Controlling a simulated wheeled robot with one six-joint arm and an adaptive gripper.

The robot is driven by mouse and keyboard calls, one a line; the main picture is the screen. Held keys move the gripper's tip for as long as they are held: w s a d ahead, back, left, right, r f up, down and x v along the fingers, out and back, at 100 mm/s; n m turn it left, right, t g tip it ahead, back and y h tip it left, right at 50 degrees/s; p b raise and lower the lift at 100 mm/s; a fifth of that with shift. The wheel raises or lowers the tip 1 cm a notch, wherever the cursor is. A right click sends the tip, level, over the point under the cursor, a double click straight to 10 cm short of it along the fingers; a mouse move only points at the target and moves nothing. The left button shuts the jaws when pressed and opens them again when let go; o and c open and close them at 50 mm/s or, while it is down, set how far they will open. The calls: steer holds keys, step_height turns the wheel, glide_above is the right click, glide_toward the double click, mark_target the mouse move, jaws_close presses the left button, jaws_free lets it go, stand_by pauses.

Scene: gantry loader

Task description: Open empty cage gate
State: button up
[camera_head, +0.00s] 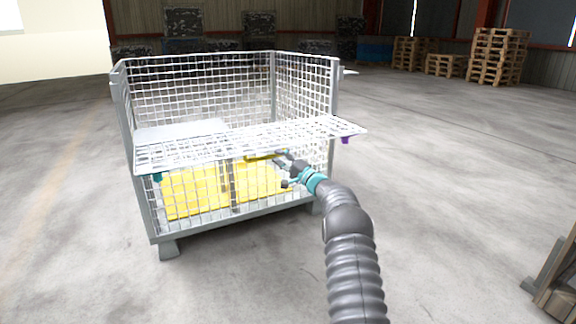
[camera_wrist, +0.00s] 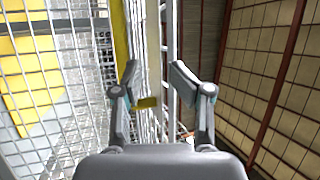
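The wire mesh cage (camera_head: 127,120) stands on the concrete floor in the head view. Its mesh gate panel (camera_head: 235,145) lies folded outward, close to level, across the front at mid height. A small purple part (camera_head: 345,139) sits at its right end and a teal one (camera_head: 157,177) below its left end. My gripper (camera_head: 284,168) is in front of the lower right mesh, just below the gate panel. In the wrist view my gripper (camera_wrist: 155,82) is open, with mesh bars and a small yellow piece (camera_wrist: 147,103) visible between its fingers. I cannot tell if it touches them.
A yellow panel (camera_head: 195,192) covers much of the cage's lower front. Wooden pallets (camera_head: 497,56) are stacked at the back right. A wooden item (camera_head: 555,275) stands at the lower right edge. The floor around the cage is clear.

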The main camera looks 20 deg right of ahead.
steer(key=shift+v, duration=2.2)
steer(key=shift+a+f, duration=0.1)
steer(key=shift+f, duration=0.05)
